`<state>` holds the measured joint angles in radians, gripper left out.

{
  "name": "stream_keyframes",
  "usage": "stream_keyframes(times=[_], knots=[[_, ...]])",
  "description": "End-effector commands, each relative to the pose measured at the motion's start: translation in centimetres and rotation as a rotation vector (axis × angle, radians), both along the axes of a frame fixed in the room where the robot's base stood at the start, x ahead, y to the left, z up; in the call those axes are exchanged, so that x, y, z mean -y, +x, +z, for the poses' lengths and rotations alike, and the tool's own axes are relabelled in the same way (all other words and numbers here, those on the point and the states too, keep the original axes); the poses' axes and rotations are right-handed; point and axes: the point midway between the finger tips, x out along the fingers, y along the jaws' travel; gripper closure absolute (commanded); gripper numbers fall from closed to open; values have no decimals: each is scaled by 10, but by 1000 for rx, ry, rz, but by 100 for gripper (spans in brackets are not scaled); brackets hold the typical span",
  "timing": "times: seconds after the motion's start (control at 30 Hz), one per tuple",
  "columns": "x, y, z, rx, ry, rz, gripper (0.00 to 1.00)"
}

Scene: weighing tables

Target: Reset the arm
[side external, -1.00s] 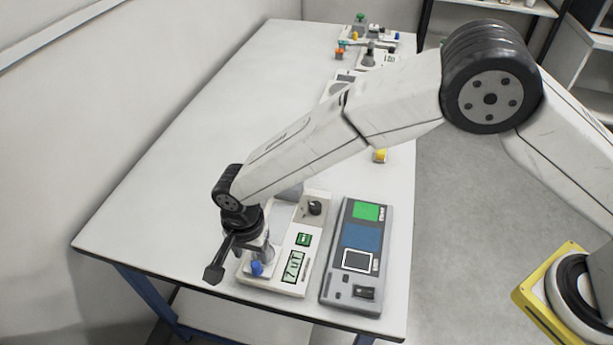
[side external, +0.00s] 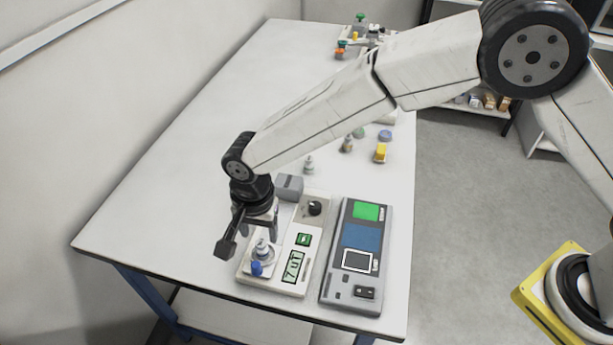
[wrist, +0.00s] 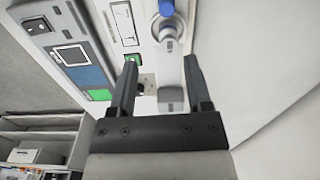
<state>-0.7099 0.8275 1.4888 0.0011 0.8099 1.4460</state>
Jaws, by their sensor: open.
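My gripper (side external: 258,232) hangs above the left part of the white weighing device (side external: 288,287), pointing down. Its two fingers stand apart with nothing between them, as the wrist view also shows (wrist: 160,65). A small metal weight-like piece (side external: 263,251) stands upright on the device below the fingers, clear of them. A blue knob (side external: 257,268) is in front of it. In the wrist view the metal piece (wrist: 169,28) and the blue knob (wrist: 166,7) lie beyond the fingertips.
A grey instrument with green and blue panels (side external: 361,236) stands to the right of the device. A grey block (side external: 289,186) is behind it. Small pieces, one yellow (side external: 381,153), stand farther back. The left of the white table (side external: 180,190) is clear.

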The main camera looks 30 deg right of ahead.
Motion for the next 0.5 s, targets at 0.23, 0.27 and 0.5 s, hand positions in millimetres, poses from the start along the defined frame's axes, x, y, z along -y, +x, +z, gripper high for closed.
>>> stream_keyframes(times=[0.23,0.27,0.5], knots=[[76,13,26,37,16,123,37],[87,13,29,44,18,142,37],[173,2,51,97,15,299,37]])
